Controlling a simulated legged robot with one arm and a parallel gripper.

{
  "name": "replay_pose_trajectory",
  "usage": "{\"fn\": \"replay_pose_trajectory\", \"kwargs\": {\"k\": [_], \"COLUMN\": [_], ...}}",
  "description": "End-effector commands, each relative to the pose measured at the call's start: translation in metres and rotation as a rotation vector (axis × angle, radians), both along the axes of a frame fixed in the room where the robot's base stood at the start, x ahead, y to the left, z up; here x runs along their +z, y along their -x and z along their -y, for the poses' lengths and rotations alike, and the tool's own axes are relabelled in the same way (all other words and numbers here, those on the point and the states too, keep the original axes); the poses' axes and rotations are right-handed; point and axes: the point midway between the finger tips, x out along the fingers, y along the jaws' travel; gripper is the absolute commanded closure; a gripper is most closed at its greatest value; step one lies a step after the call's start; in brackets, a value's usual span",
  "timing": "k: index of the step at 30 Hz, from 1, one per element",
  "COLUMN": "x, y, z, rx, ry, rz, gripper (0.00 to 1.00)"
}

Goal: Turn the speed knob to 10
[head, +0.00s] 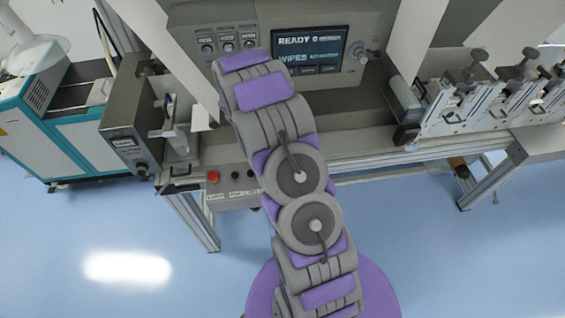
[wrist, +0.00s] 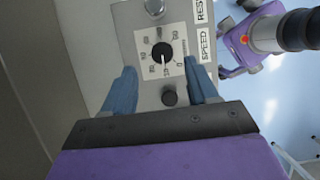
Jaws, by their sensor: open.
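The speed knob (wrist: 162,51) is a round black knob on a white dial plate (wrist: 146,38) in the wrist view. Numbers ring it, and a SPEED label (wrist: 205,45) stands to its right. The numbers are small and tilted, and I cannot tell exactly where the knob points. My gripper (wrist: 162,69) is open, with one blue finger on each side below the dial. The fingers appear apart from the knob, with nothing held. In the head view my arm hides the gripper, and I cannot make out the speed knob.
A second black knob (wrist: 169,97) sits below the dial, between the fingers. A silver round part (wrist: 155,7) is above it. In the head view, a display screen (head: 310,50) stands at the back, a red button (head: 213,177) is left of my arm, and clamps (head: 480,95) stand to the right.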

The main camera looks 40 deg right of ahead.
Motion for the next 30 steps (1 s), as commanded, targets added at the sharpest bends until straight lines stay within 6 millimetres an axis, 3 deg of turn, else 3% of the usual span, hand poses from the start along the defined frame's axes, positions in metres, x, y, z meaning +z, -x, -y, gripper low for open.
{"fn": "replay_pose_trajectory", "kwargs": {"k": [6, 15, 21, 30], "x": [0.047, 0.096, 0.109, 0.11], "y": [-0.012, -0.023, -0.025, -0.025], "z": [-0.016, -0.033, -0.038, -0.038], "rx": [0.0, 0.002, 0.001, 0.0], "ry": [-0.001, -0.002, -0.002, -0.002], "rz": [0.004, 0.003, 0.0, -0.001], "gripper": [0.41, 0.41, 0.41, 0.41]}}
